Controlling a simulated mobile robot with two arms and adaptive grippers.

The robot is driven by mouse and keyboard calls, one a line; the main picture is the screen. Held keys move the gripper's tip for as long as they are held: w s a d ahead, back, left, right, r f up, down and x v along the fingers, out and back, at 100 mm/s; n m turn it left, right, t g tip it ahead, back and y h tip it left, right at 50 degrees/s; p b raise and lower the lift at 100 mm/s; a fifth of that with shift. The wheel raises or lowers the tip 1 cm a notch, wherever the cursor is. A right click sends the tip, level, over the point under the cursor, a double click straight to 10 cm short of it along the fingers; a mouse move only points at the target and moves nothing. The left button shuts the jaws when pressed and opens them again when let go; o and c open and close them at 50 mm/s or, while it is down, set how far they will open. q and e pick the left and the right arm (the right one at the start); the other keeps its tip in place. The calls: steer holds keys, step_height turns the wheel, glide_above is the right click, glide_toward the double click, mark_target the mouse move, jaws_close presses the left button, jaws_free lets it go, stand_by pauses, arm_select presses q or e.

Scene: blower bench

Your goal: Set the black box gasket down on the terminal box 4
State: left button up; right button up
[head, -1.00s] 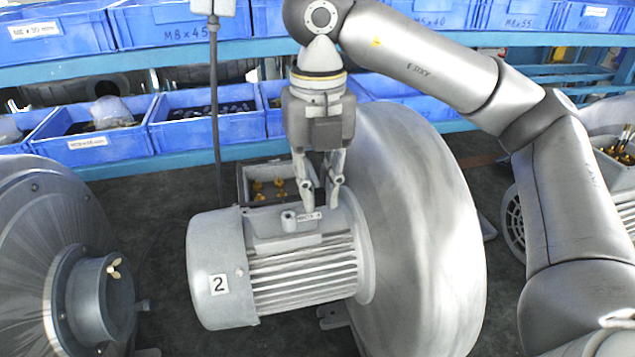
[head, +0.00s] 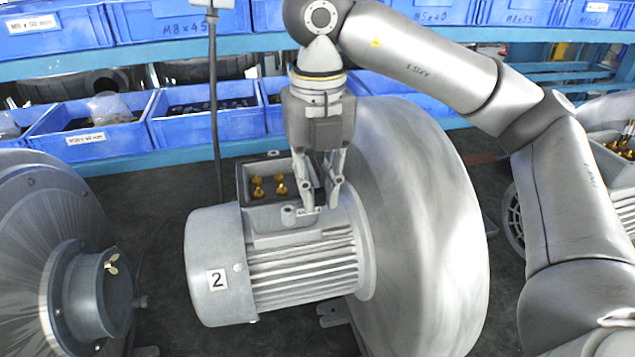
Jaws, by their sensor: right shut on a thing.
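An open terminal box (head: 262,217) with gold terminals inside sits on top of the grey motor (head: 304,277), which bears a "2" label. My left gripper is out of view.
A large round blower housing (head: 430,220) stands right beside the motor. Another blower (head: 50,260) stands at the left. A dark pole (head: 215,110) rises behind the motor. Blue bins (head: 200,125) fill the shelves at the back.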

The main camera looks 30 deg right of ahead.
steer(key=shift+f, duration=0.15)
steer(key=o, duration=0.8)
steer(key=shift+r, duration=6.05)
